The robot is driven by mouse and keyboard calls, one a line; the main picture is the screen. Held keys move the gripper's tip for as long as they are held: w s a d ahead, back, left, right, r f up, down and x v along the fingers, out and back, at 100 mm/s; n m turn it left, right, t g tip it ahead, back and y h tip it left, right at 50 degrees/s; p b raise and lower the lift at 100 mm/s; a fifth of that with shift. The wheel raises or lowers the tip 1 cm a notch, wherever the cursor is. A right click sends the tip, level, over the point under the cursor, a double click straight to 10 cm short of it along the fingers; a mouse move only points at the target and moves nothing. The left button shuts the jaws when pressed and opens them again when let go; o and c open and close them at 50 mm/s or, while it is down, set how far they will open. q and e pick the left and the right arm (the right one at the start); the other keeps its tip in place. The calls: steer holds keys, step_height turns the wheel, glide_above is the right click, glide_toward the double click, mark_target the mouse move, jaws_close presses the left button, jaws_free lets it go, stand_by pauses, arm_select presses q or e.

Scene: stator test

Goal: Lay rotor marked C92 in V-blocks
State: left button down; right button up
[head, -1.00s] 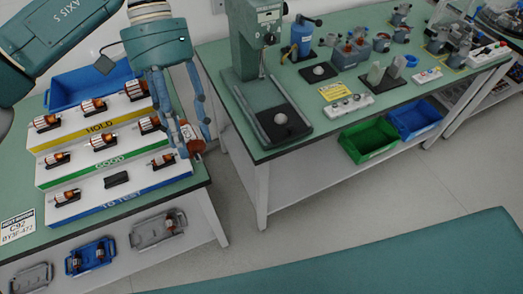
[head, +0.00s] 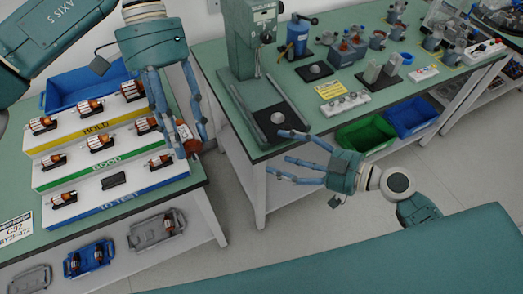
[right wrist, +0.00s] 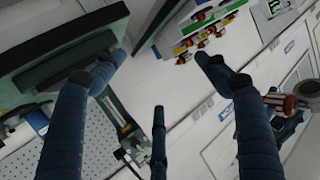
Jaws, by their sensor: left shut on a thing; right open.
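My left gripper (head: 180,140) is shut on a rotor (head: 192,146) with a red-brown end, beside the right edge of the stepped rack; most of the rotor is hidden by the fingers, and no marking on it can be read. A pair of grey blocks (head: 382,72) on a dark base, which look like the V-blocks, stands on the far bench with nothing lying in them. My right gripper (head: 287,155) is open and empty in front of that bench. Its spread fingers (right wrist: 160,80) also show in the right wrist view.
The stepped rack (head: 97,127) holds several rotors on HOLD, GOOD and TO TEST steps. A green press (head: 252,45), a yellow label (head: 330,90) and small fixtures stand on the far bench. Green (head: 366,136) and blue bins sit below. Floor lies between benches.

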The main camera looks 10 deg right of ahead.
steer(key=s+a+r+n+g+y, duration=0.1)
steer(key=s+a+r+n+y, duration=0.25)
steer(key=r, duration=0.55)
steer(key=n+g+y, duration=0.2)
steer(key=n+g, duration=0.1)
glide_toward(195, 145)
steer(key=shift+t, duration=0.4)
steer(key=x, duration=0.3)
steer(key=f+x, duration=0.1)
steer(key=x, duration=0.3)
steer(key=f+x, duration=0.1)
steer(key=x, duration=0.3)
steer(key=shift+w+d, duration=0.15)
steer(key=shift+w, duration=0.1)
steer(key=shift+f, duration=0.1)
jaws_close()
arm_select(q)
steer(key=c, duration=0.9)
jaws_free()
